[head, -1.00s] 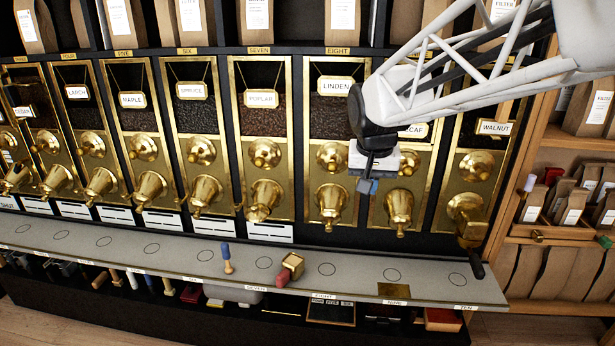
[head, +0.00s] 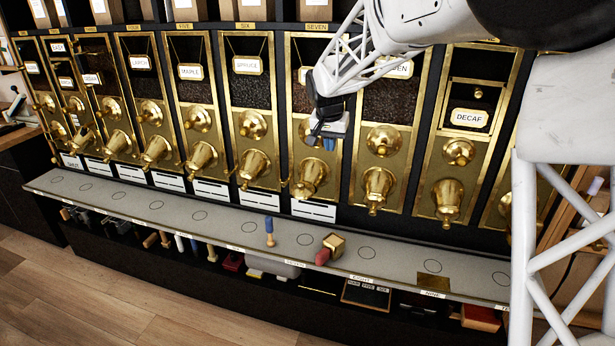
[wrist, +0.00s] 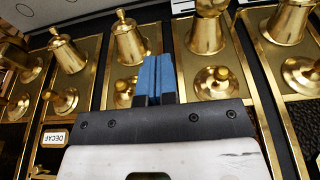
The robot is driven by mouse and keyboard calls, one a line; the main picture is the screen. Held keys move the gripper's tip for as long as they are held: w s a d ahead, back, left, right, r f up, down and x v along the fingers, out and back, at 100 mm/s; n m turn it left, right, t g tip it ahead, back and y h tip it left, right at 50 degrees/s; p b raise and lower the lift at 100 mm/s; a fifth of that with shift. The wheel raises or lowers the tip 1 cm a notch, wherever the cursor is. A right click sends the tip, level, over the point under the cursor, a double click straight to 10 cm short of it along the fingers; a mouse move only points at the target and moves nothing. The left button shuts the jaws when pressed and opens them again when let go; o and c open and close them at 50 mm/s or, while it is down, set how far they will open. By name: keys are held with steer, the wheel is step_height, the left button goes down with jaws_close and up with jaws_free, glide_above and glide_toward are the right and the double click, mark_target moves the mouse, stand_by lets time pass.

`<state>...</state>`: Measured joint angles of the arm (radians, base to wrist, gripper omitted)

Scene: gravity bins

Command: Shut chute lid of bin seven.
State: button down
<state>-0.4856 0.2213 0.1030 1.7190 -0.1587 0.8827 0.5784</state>
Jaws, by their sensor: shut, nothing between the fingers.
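Bin seven (head: 305,100) is a brass-framed bin with a dark window, a round knob and a bell-shaped spout (head: 310,176). Its name plate is mostly hidden behind my arm. I cannot tell which part is the chute lid or how it stands. My gripper (head: 329,143) is shut and empty, in front of the right side of bin seven, above its spout. In the wrist view its blue fingertips (wrist: 157,76) are pressed together, with brass spouts and knobs behind them. I see no clear contact with the bin.
Bin eight (head: 382,145) stands to the right, the Decaf bin (head: 460,140) beyond it and the Spruce bin (head: 250,120) to the left. On the grey ledge (head: 225,218) below are a blue-topped peg (head: 269,232) and a brass-headed tool (head: 331,247).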

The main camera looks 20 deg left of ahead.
glide_above(300, 183)
steer(key=s, duration=0.5)
steer(key=x, duration=0.3)
steer(key=s+x, duration=0.1)
steer(key=x, duration=0.1)
steer(key=shift+w+f, duration=0.1)
steer(key=shift+f, duration=0.25)
steer(key=shift+d+f, duration=0.1)
steer(key=x, duration=1.3)
steer(key=shift+w+f, duration=0.15)
steer(key=shift+f, duration=0.2)
